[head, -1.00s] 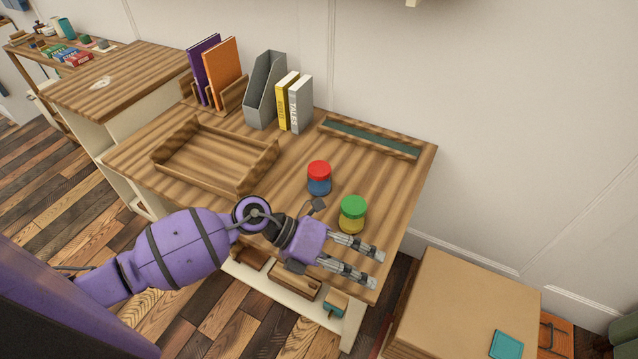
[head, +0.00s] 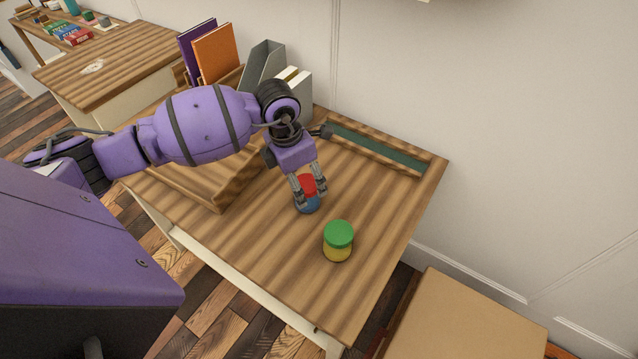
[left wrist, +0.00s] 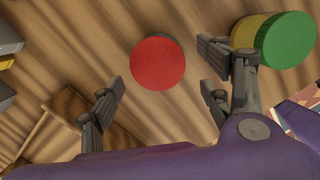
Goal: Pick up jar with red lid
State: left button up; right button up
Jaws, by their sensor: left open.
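The jar with the red lid (head: 308,186) stands upright on the wooden table and has a blue body, partly hidden by my fingers in the head view. Its red lid (left wrist: 158,63) shows from above in the left wrist view. My left gripper (head: 309,199) is open, with its fingers pointing down at the jar, one to each side in the picture. In the left wrist view the left gripper's fingertips (left wrist: 160,65) are apart and the lid shows between and a little beyond them; I cannot tell whether they touch it. My right gripper is not in view.
A jar with a green lid and yellow body (head: 338,241) stands nearby, toward the front right; it also shows in the left wrist view (left wrist: 284,40). A wooden tray (head: 222,200) lies to the left. A grey file holder (head: 262,65) and books stand behind.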

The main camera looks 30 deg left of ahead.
pick_arm(q)
jog(key=shift+w+f, duration=0.2)
jog(key=shift+w, duration=0.15)
jog(key=shift+d+f, duration=0.1)
jog(key=shift+f, duration=0.25)
jog(key=shift+s+f, duration=0.15)
jog(key=shift+f, duration=0.65)
jog(key=f, duration=0.2)
jog(key=w+f, duration=0.1)
jog(key=f, duration=0.2)
jog(key=shift+d, duration=0.2)
jog(key=shift+r, duration=0.1)
jog(key=c, duration=1.3)
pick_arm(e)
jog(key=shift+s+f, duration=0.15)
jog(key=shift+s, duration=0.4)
